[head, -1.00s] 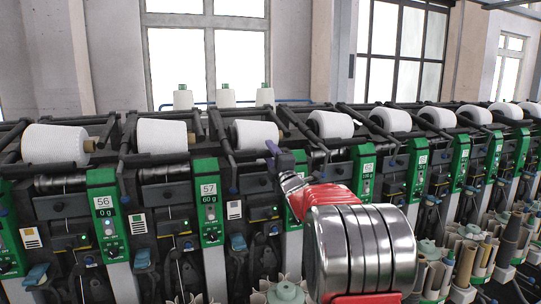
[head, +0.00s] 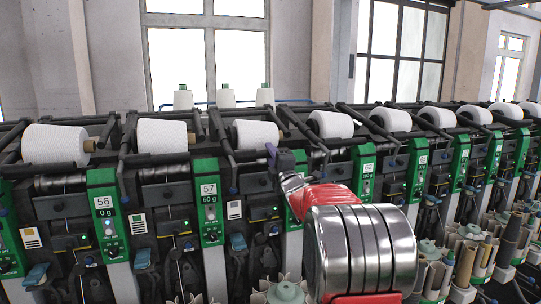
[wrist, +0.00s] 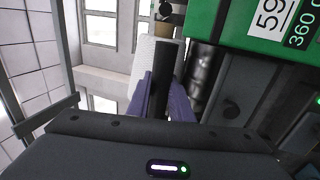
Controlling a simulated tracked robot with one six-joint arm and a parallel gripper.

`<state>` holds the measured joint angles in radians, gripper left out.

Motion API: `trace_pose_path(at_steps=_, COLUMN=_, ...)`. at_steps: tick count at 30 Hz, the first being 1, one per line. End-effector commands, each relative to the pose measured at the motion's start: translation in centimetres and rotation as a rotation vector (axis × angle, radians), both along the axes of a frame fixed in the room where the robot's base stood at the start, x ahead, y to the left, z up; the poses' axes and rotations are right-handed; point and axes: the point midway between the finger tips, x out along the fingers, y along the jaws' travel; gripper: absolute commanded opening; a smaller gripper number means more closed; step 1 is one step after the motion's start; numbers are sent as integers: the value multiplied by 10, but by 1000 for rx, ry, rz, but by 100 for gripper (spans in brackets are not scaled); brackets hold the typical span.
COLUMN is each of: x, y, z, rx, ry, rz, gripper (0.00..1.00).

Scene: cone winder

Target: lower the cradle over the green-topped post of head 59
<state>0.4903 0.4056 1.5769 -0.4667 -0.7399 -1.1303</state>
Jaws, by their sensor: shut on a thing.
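My gripper (head: 271,158) is in the middle of the head view, at the front of the winder, left of the green-topped post of head 59 (head: 366,172). In the wrist view its two purple fingers (wrist: 160,92) are shut on a dark bar, the cradle handle (wrist: 160,75), one finger on each side. The rest of the cradle is hard to make out. A white cone (wrist: 143,62) shows behind the fingers.
Neighbouring heads stand close on both sides, among them green posts 56 (head: 105,215) and 57 (head: 208,200). White cones (head: 255,134) line the top. Bobbin holders (head: 470,250) stick out low at the right. My arm covers the post between 57 and 59.

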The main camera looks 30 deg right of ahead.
Motion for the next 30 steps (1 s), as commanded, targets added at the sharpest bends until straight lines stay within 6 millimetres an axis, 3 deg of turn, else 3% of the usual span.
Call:
trace_pose_path(at_steps=9, x=-7, y=1, z=27, rx=0, ry=-1, rz=0, gripper=0)
trace_pose_path(at_steps=17, x=-8, y=2, z=28, rx=-1, ry=-2, rz=1, gripper=0)
trace_pose_path(at_steps=18, x=-8, y=2, z=29, rx=-1, ry=-2, rz=1, gripper=21)
trace_pose_path(at_steps=25, x=-7, y=2, z=28, rx=-1, ry=-2, rz=1, gripper=37)
trace_pose_path(at_steps=30, x=-8, y=2, z=28, rx=-1, ry=-2, rz=1, gripper=37)
